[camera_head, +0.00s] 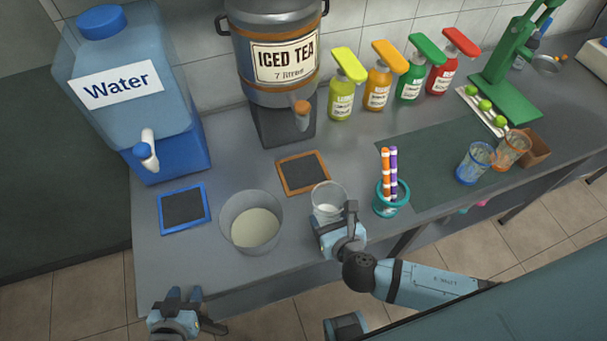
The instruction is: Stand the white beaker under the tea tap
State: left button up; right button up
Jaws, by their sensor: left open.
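A small whitish, see-through beaker (327,197) stands on the grey counter in front of the tea mat, to its right. The iced tea dispenser (277,88) is at the back, with an orange-brown tap (302,108). Below the tap lies an orange-framed dark mat (302,172), which is bare. My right gripper (336,216) is at the near side of the beaker and overlaps its lower part. Its fingers are partly hidden, so I cannot tell whether they grip it. My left gripper (184,296) is open and empty, at the counter's front left edge.
A wide pale pot (250,222) stands left of the beaker, and a teal cup with straws (391,197) stands right. The water dispenser (130,95) has an empty blue-framed mat (184,208) in front. Syrup bottles (377,85) line the back wall.

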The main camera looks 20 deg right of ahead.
pick_arm(q)
jog(key=shift+w+r+p, duration=0.2)
jog(key=shift+r+p, duration=0.85)
jog(key=shift+r, duration=0.15)
pick_arm(e)
send_over(305, 176)
jog(key=shift+s, duration=0.45)
pick_arm(q)
jog(key=shift+f, duration=0.1)
pick_arm(e)
jog(key=shift+w, duration=0.4)
jog(key=shift+w+f, duration=0.1)
notch_tip(305, 176, down, 3)
jog(key=shift+f, duration=0.15)
jog(key=shift+f, duration=0.1)
jog(key=o, duration=1.1)
